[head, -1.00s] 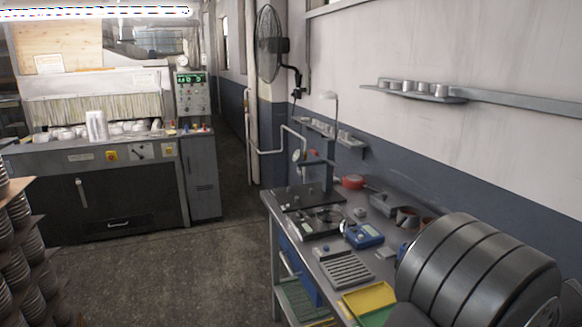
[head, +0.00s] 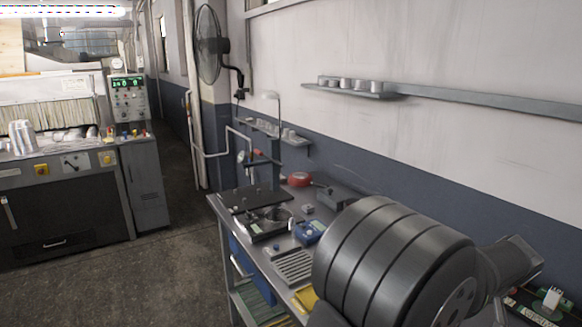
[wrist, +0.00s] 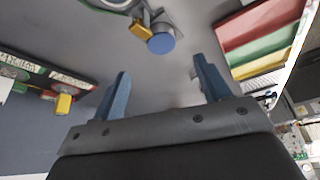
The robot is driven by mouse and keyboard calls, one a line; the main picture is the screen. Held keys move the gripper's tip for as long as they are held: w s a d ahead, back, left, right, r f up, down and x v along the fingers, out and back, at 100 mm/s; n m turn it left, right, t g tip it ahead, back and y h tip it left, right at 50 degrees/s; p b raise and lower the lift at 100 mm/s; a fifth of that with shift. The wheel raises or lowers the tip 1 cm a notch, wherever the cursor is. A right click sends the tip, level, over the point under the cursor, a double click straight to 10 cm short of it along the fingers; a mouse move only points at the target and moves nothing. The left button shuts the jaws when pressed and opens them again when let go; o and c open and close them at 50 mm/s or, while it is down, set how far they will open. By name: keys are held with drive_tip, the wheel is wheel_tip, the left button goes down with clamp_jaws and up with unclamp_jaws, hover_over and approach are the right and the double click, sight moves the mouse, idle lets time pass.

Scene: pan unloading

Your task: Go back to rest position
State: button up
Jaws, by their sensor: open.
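My gripper (wrist: 160,68) shows in the wrist view with its two blue fingers wide apart. Nothing is between the fingers. Beyond them is a plain grey surface, with a blue round knob (wrist: 161,43) and a yellow block (wrist: 141,30) near the top middle. In the head view, my grey arm link fills the lower right and hides part of the workbench. The gripper itself does not show there.
The workbench (head: 225,207) stands in the middle, carrying a blue device (head: 309,232), a slotted tray (head: 292,267) and a red-handled item (head: 299,179). A wall shelf (head: 350,92) holds several cups. A machine stands at the left (head: 85,205). Open floor lies between.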

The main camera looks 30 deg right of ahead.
drive_tip(key=x, duration=1)
drive_tip(key=shift+f, duration=0.25)
wheel_tip(320, 180, up, 5)
drive_tip(key=shift+w+d+f, duration=0.1)
drive_tip(key=shift+f, duration=0.1)
drive_tip(key=shift+r, duration=0.55)
drive_tip(key=shift+o, duration=0.4)
